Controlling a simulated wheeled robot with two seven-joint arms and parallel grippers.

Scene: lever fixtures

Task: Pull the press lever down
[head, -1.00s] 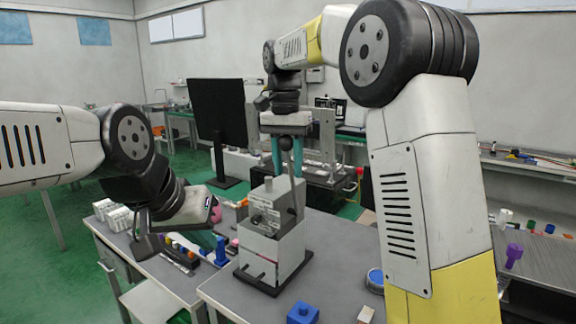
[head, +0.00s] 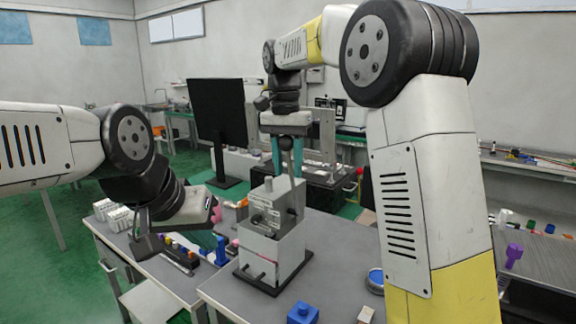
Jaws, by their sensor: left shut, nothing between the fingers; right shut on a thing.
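The press (head: 272,242) is a grey box-shaped fixture on a dark base, standing on the table. Its lever rises at the right side of the box and ends in a dark round knob (head: 286,143). My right gripper (head: 285,168) points down from above, with its teal fingers on either side of the lever just at the knob, shut on it. The lever stands close to upright. My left gripper (head: 207,241) is low at the left of the press, shut and apart from it, partly hidden by its own wrist.
A dark monitor (head: 217,112) stands behind. Small coloured parts and white boxes (head: 118,217) sit at the left.

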